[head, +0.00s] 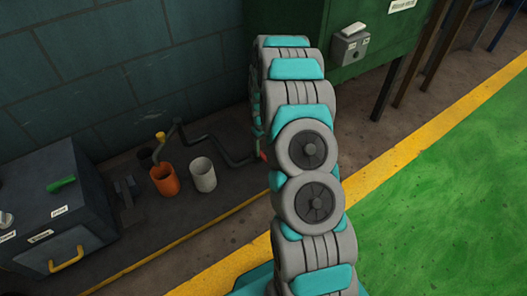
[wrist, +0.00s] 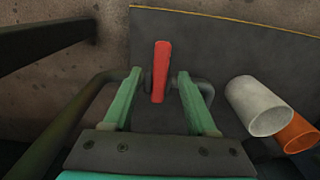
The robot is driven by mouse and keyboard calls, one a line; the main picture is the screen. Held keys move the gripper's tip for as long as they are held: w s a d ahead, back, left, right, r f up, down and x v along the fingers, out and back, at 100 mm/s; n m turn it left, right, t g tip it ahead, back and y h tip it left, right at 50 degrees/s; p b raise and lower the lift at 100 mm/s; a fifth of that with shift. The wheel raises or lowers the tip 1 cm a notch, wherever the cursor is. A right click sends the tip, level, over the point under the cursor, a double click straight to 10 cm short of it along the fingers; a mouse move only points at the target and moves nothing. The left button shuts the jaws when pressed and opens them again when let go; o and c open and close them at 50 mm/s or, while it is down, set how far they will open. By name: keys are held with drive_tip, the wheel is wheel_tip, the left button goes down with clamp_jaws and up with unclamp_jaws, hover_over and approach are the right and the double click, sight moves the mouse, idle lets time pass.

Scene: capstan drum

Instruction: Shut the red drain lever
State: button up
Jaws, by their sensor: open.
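The red drain lever (wrist: 161,66) shows in the wrist view as a straight bar pointing away, on a dark pipe. My gripper (wrist: 159,76) is open, with one green finger on each side of the lever. A gap shows between the lever and each finger, so neither appears to touch it. In the head view only a small red bit of the lever (head: 262,153) shows at the pipe's end. My arm hides the rest of it and the gripper there.
A dark bent pipe (head: 217,146) runs along the wall. A white cup (head: 203,174) and an orange cup (head: 164,179) stand near it. A grey box (head: 59,205) with a green handle is at left, a green cabinet (head: 362,28) at the back. Green floor is clear at right.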

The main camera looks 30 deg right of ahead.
wheel_tip(320, 180, up, 4)
drive_tip(key=shift+w+r, duration=0.1)
drive_tip(key=shift+r, duration=0.5)
